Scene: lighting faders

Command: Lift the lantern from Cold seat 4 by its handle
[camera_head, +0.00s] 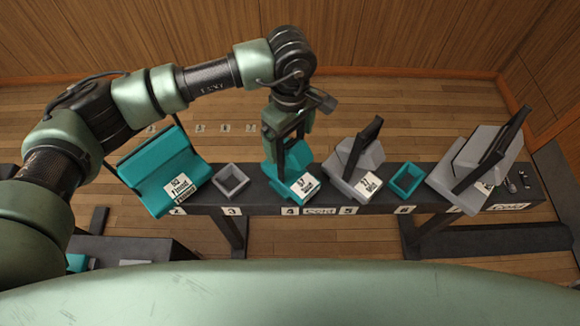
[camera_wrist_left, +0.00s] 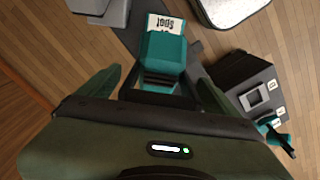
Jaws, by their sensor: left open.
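The teal lantern (camera_head: 295,172) stands at the spot marked 4 on the dark bench, beside the "Cold" label. It has a white tag and a dark handle; it also shows in the left wrist view (camera_wrist_left: 163,52). My left gripper (camera_head: 287,138) points down at it from above. In the wrist view its two green fingers (camera_wrist_left: 160,82) are apart, one on each side of the dark handle (camera_wrist_left: 156,82), with gaps visible. The gripper hides part of the handle in the head view. My right gripper is not in view.
On the bench (camera_head: 262,200), a wide teal lantern (camera_head: 160,170) stands at the left, then an empty grey seat (camera_head: 231,180). To the right are a grey lantern (camera_head: 350,165), an empty teal seat (camera_head: 407,180) and a larger grey lantern (camera_head: 470,165).

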